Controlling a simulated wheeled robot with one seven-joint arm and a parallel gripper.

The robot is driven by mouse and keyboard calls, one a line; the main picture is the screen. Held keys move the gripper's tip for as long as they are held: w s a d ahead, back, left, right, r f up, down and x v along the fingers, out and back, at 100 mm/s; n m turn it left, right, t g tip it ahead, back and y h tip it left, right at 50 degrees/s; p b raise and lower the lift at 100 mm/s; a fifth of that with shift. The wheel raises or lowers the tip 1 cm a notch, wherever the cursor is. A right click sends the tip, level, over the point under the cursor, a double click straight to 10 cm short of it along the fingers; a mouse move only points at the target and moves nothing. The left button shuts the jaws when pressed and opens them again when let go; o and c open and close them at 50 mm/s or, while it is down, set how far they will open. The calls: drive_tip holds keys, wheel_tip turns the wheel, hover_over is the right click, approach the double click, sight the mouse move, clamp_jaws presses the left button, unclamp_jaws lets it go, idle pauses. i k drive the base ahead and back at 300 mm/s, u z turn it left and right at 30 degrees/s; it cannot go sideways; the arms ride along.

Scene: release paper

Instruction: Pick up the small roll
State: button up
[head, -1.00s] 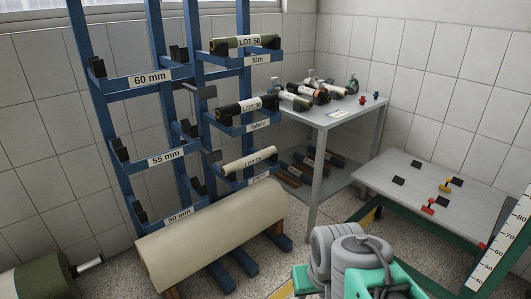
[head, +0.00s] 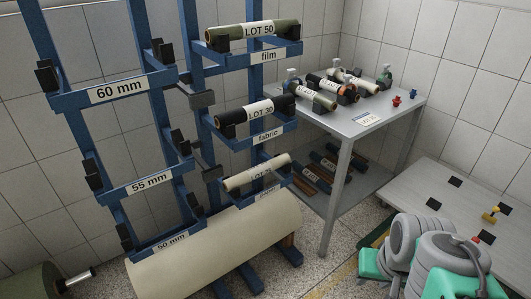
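Several small rolls are in view, and I cannot tell which one the task means. On the blue rack's right-hand arms lie a green roll labelled LOT 50 (head: 284,26), a black roll labelled LOT 30 (head: 232,117) and a cream roll (head: 239,182) whose label is partly unreadable. My gripper is not in view; grey and green parts of my arm show at lower right.
The blue rack (head: 75,103) has empty left-hand arms marked 60 mm, 55 mm and 50 mm. A large cream roll (head: 215,255) lies low in front of it. The grey table (head: 385,112) holds small bottles and red pieces. A low bench (head: 410,183) stands at right.

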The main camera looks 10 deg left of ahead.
sight(230, 184)
drive_tip(key=i, duration=1.95)
drive_tip(key=u, duration=3.7)
